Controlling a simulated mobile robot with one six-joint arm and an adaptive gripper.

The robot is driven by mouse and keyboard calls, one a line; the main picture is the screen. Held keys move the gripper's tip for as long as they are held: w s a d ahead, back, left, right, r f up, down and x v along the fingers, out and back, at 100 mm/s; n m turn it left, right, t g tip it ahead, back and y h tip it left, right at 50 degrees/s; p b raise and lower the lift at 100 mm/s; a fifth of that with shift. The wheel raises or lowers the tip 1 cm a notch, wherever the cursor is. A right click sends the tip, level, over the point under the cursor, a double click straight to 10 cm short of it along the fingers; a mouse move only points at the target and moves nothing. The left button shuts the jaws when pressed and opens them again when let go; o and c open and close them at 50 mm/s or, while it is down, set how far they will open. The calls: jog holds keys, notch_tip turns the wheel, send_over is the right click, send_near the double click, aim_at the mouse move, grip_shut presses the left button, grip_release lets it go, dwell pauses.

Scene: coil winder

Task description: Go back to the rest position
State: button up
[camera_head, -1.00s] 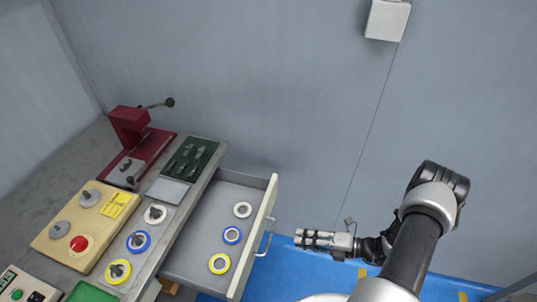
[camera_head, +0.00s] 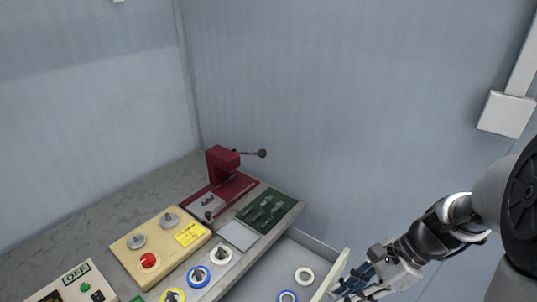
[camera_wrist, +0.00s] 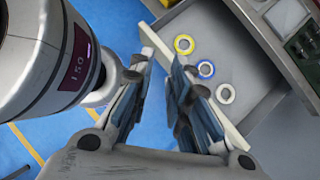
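My gripper (camera_head: 352,285) is at the lower right of the head view, beside the front edge of the open drawer (camera_head: 335,275). The drawer (camera_wrist: 232,65) there holds a yellow ring (camera_wrist: 184,44), a blue ring (camera_wrist: 206,68) and a white ring (camera_wrist: 225,93). I cannot tell whether my fingers touch the drawer front.
The bench carries a red lever press (camera_head: 228,178), a green tool mat (camera_head: 265,211), a cream panel with a red button (camera_head: 149,260) and several coil rings on posts. A white wall box (camera_head: 505,113) hangs at the right. Blue floor (camera_wrist: 70,140) is open below.

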jog(key=s+a+r+n+t+h, duration=0.1)
jog(key=s+r+n+t+h, duration=0.1)
jog(key=s+r+n, duration=0.3)
jog(key=s+a+r+n+t+h, duration=0.2)
jog(key=s+r+n+h, duration=0.3)
jog(key=n, duration=0.8)
notch_tip(320, 180, up, 2)
jog(key=shift+s+r+t, duration=0.15)
jog(key=shift+s+t, duration=0.1)
jog(key=shift+t, duration=0.45)
jog(key=shift+a, duration=0.2)
dwell(3.3)
